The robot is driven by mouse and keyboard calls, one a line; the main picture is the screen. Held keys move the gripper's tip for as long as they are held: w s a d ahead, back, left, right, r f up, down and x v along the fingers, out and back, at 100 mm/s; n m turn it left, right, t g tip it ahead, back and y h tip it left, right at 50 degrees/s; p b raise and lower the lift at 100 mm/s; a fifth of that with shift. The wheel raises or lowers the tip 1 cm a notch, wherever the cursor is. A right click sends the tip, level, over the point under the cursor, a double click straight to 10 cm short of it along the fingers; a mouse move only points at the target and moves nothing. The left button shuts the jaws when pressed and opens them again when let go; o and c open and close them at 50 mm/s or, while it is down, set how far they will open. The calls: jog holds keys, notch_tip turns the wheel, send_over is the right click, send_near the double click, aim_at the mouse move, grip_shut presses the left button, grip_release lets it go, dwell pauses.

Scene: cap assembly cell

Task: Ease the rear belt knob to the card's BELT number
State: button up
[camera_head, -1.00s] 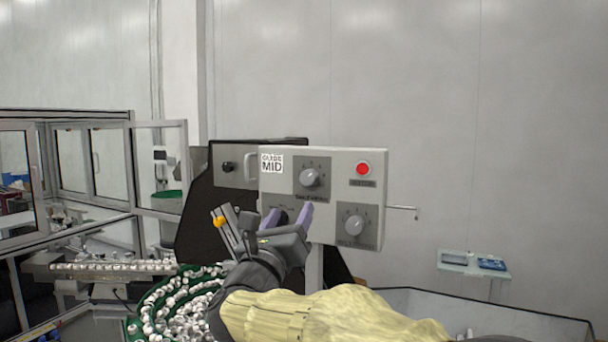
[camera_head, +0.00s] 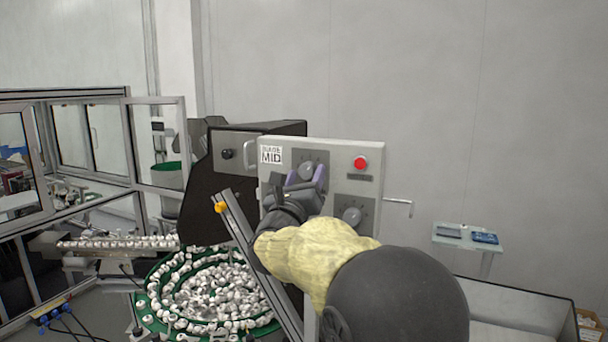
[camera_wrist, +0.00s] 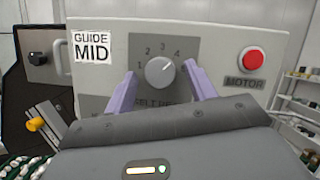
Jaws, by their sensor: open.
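The grey rear belt knob (camera_wrist: 160,71) is on the control panel, its label partly hidden by my gripper. Its light pointer mark aims up and right, close to the 4 on a dial with 1, 2, 3 and 4 visible. My gripper (camera_wrist: 160,78) is open, with one purple finger on each side of the knob; I cannot tell whether they touch it. In the head view the knob (camera_head: 308,169) shows just above my gripper (camera_head: 306,179). A white card (camera_wrist: 92,47) on the panel reads GUIDE MID; it also shows in the head view (camera_head: 271,154).
A red MOTOR button (camera_wrist: 251,59) is right of the knob. A second grey knob (camera_head: 352,215) sits lower right. A black knob (camera_head: 227,154) is on the left housing. A rail with an orange clamp (camera_head: 221,207) and a green bowl of caps (camera_head: 153,304) lie left of my arm.

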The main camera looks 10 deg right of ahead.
jog(key=c, duration=1)
